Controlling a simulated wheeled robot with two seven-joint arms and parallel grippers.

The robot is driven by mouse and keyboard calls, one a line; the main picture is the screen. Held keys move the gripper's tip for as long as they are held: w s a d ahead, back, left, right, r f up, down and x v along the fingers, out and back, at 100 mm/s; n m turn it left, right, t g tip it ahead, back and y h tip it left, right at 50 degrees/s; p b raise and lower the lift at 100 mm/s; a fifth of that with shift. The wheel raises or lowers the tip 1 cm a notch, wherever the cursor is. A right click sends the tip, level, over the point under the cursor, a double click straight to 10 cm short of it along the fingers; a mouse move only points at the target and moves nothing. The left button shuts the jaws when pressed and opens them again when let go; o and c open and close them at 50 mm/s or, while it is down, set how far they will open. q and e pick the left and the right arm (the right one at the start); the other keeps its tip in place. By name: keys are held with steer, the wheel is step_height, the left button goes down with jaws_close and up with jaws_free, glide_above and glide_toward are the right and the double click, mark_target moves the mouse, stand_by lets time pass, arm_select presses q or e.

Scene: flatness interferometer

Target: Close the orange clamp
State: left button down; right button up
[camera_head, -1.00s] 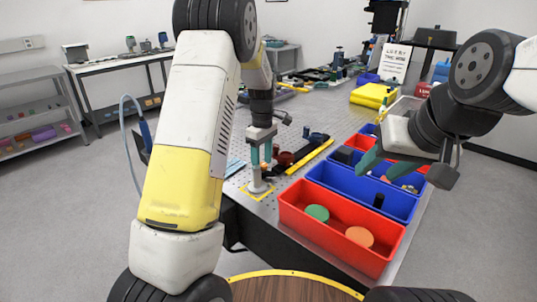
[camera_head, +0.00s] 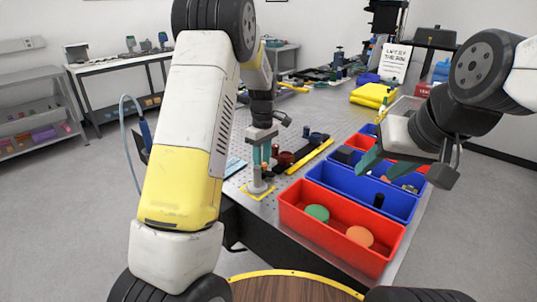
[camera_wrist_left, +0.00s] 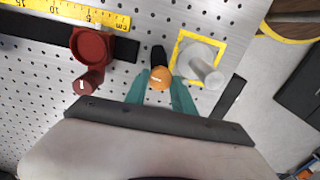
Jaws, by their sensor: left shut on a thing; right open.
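The orange clamp (camera_wrist_left: 160,77) shows in the left wrist view as a round orange end with a black part behind it. My left gripper (camera_wrist_left: 160,97) has its teal fingers on either side of the orange end and is shut on it. In the head view this gripper (camera_head: 262,160) is low over the perforated table, with only a little orange visible at its tips. A grey-white post (camera_head: 259,184) stands beside it inside a yellow square outline. My right gripper (camera_head: 374,160) is open and empty above the blue bin.
A dark red fixture (camera_wrist_left: 91,45) stands left of the clamp in the wrist view. A yellow ruler (camera_head: 310,157) lies beyond it. A red bin (camera_head: 330,232) with green and orange discs and a blue bin (camera_head: 350,184) line the table's right side.

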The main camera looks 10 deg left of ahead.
arm_select(q)
steer(key=m, duration=0.7)
steer(key=shift+d+m, duration=0.1)
steer(key=shift+m, duration=0.3)
steer(key=m, duration=0.4)
steer(key=shift+m+t, duration=0.3)
steer(key=shift+m, duration=1.7)
steer(key=c, duration=1.1)
jaws_free()
steer(key=shift+o, duration=0.2)
steer(key=shift+r, duration=0.1)
